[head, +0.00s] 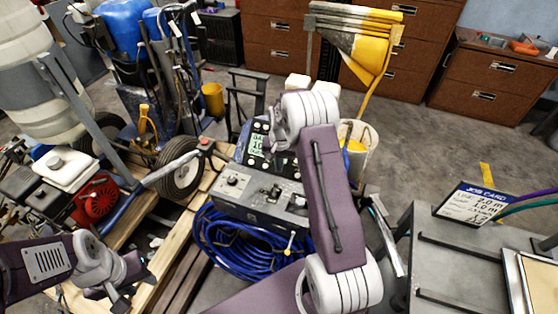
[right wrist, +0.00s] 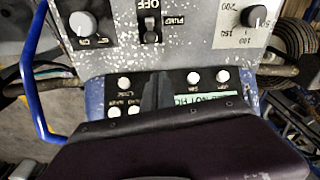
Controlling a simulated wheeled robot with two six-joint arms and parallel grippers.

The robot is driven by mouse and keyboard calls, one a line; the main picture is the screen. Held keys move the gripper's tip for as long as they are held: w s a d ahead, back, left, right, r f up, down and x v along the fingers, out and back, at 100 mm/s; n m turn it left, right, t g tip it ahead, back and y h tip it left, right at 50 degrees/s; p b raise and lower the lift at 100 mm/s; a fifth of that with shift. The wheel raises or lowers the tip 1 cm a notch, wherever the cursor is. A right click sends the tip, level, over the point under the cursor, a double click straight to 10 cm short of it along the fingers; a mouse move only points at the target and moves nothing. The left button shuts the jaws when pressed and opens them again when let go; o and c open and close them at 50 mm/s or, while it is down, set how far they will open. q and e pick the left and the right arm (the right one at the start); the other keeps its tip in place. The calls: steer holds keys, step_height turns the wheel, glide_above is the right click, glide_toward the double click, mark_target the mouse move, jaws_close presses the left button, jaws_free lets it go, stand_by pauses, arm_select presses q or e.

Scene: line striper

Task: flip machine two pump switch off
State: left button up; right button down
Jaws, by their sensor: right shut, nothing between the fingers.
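A grey speckled control box (head: 258,203) stands in the middle of the head view, with a display panel (head: 257,142) behind it. In the right wrist view, upside down, its pump switch (right wrist: 152,32) sits between two knobs, beside the words PUMP and OFF. I cannot tell firmly which way its lever leans. My right gripper's dark fingertips (right wrist: 165,90) show shut and empty over the display panel, apart from the switch; in the head view my right arm hides them. My left gripper (head: 122,294) is low at the left, away from the box; its opening is unclear.
A coiled blue hose (head: 235,250) lies below the box. A red engine (head: 95,200) and a wheel (head: 180,168) stand at left. A job card (head: 474,203) stands on the grey bench (head: 440,245) at right. A white bucket (head: 360,150) is behind my right arm.

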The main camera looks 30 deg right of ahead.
mark_target(278, 178)
steer(key=f, duration=0.4)
steer(key=shift+w, duration=0.25)
steer(key=s, duration=0.1)
steer(key=a+r, duration=0.1)
steer(key=s+a+p, duration=0.1)
steer(key=shift+s+r, duration=0.25)
steer(key=shift+s, duration=0.1)
steer(key=shift+s+a, duration=0.2)
steer(key=shift+s, duration=0.05)
steer(key=shift+w, duration=0.1)
steer(key=shift+f, duration=0.1)
